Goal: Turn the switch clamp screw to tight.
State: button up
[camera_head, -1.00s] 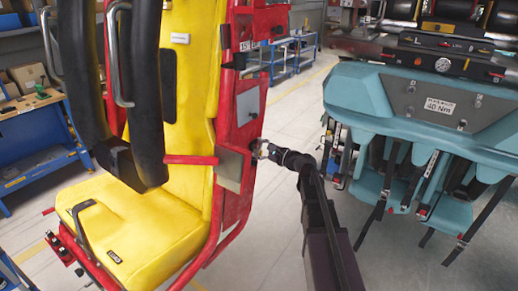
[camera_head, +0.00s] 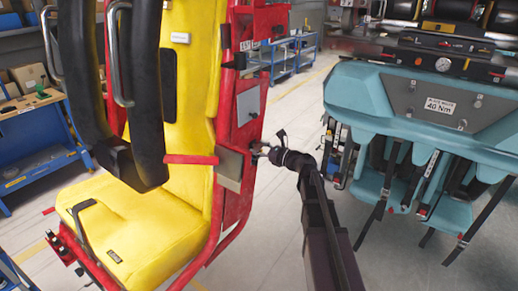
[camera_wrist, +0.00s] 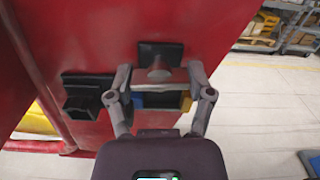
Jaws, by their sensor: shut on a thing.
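The switch clamp screw (camera_wrist: 159,74) shows in the wrist view as a grey piece in front of a dark block on the red side panel (camera_wrist: 80,40) of the yellow seat. My gripper (camera_wrist: 160,77) has one finger on either side of this piece and is shut on it. In the head view my gripper (camera_head: 260,149) reaches the red side of the seat from the right, and the screw is too small to make out there. No tight mark is readable.
A black block (camera_wrist: 85,95) sits left of the screw, and a blue and yellow part (camera_wrist: 158,100) is below it. A teal machine (camera_head: 420,105) stands at the right. A blue workbench (camera_head: 40,140) is at the left. Pale floor lies open between seat and machine.

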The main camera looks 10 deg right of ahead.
dwell(0.4)
jog(key=o, duration=1.1)
jog(key=shift+d, duration=0.1)
jog(key=shift+v, duration=5.95)
